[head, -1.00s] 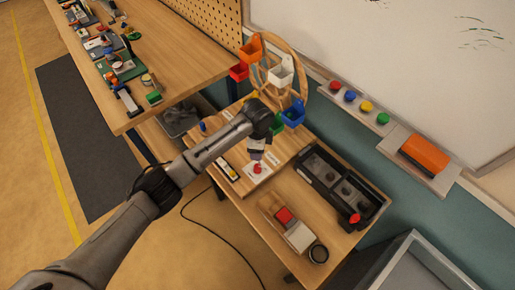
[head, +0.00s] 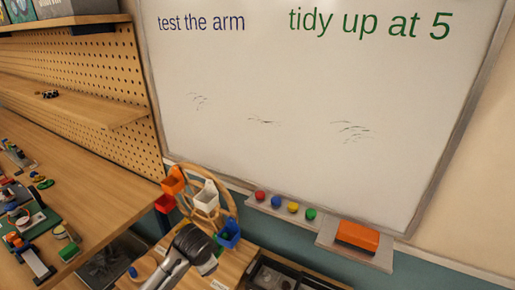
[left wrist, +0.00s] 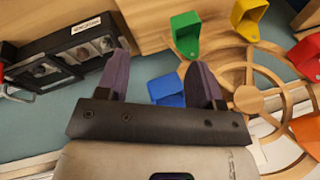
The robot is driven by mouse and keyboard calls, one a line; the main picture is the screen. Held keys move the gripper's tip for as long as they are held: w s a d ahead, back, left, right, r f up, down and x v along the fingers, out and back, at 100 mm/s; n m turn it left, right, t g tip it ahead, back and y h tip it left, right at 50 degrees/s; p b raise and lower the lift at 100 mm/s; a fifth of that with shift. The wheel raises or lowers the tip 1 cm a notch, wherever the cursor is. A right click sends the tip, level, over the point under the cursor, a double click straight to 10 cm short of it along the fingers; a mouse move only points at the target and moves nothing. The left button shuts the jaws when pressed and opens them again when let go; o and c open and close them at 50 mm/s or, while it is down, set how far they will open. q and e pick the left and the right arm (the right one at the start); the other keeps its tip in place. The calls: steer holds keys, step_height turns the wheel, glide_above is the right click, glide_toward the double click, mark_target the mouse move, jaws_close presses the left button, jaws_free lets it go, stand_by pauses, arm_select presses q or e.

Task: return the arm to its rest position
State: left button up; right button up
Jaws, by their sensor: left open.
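My left arm comes up from the bottom edge in the head view, with its dark wrist (head: 196,246) just below the wooden wheel (head: 228,197). The fingers are hidden or too small to tell there. In the left wrist view my left gripper (left wrist: 157,70) is open, two dark purple fingers spread with nothing held. Behind the fingers a blue bucket (left wrist: 167,90) shows in the gap, apart from them as far as I can see. The wheel (left wrist: 240,98) is at the right of that view. My right gripper is in neither view.
A black case (head: 275,274) lies right of my arm. A whiteboard (head: 300,80) with an eraser (head: 357,236) stands behind. A cluttered workbench (head: 90,180) is at left.

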arm_select(q)
step_height(320, 180, up, 12)
steer(key=s+d+n+t+h, duration=0.1)
steer(key=d+n+t, duration=0.1)
steer(key=t, duration=0.3)
steer(key=s+a+n+t, duration=0.2)
steer(key=s, duration=0.6)
steer(key=s+a+f+n+g, duration=0.2)
steer(key=s+a+f+g, duration=0.15)
steer(key=s+f, duration=1.05)
steer(key=s+a+f+n+g, duration=0.3)
steer(key=s+f, duration=0.7)
steer(key=s, duration=0.8)
step_height(320, 180, up, 20)
steer(key=m+g+p, duration=0.1)
steer(key=p, duration=1.9)
steer(key=shift+s+d+r, duration=0.2)
steer(key=shift+d, duration=0.05)
